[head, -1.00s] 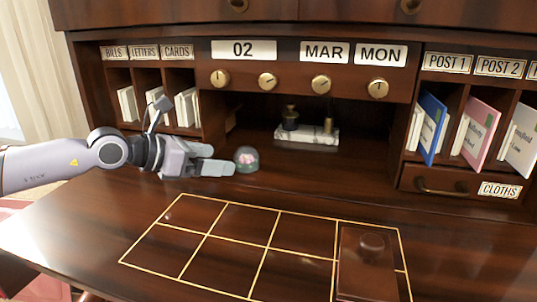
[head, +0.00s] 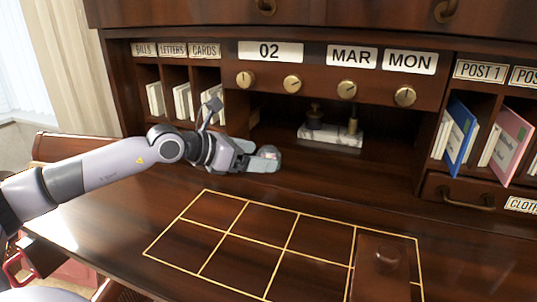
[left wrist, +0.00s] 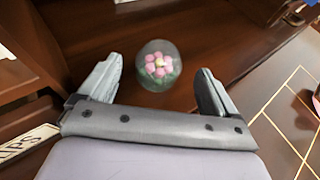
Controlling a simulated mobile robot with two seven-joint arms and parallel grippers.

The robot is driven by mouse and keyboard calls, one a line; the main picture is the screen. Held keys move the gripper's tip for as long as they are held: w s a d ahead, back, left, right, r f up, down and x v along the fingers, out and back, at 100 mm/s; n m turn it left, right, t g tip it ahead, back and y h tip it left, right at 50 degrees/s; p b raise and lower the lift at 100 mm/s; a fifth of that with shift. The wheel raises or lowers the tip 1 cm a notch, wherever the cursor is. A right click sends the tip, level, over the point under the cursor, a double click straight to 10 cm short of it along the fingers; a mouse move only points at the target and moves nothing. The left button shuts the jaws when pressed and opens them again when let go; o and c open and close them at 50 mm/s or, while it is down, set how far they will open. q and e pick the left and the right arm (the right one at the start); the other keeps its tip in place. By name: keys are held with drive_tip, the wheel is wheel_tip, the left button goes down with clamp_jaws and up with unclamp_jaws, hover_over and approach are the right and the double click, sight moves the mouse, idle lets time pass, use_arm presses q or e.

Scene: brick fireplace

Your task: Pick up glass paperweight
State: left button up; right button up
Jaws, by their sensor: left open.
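The glass paperweight (left wrist: 158,66) is a clear dome with pink flowers and green leaves inside. It stands upright on the dark wood desk. In the left wrist view it lies centred between the tips of my open left gripper (left wrist: 158,72), with a visible gap to each finger. In the head view my left gripper (head: 262,160) reaches in from the left, low over the desk, and its fingers hide most of the paperweight. My right gripper is not in view.
The dark wood desk has a gold-lined grid (head: 290,235) with a dark box (head: 385,262) on its right. Letter slots (head: 172,95) stand behind my arm. A marble stand (head: 330,136) sits in the middle recess. Post slots with a blue folder (head: 456,138) are at right.

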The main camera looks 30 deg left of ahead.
sight(260, 153)
use_arm(q)
drive_tip(key=shift+p+x, duration=0.3)
drive_tip(key=shift+x, duration=0.65)
drive_tip(key=shift+w+d+f, duration=0.15)
drive_tip(key=shift+w+d, duration=0.05)
drive_tip(key=shift+w, duration=0.4)
drive_tip(key=c, duration=1.3)
drive_tip(key=shift+c, duration=0.2)
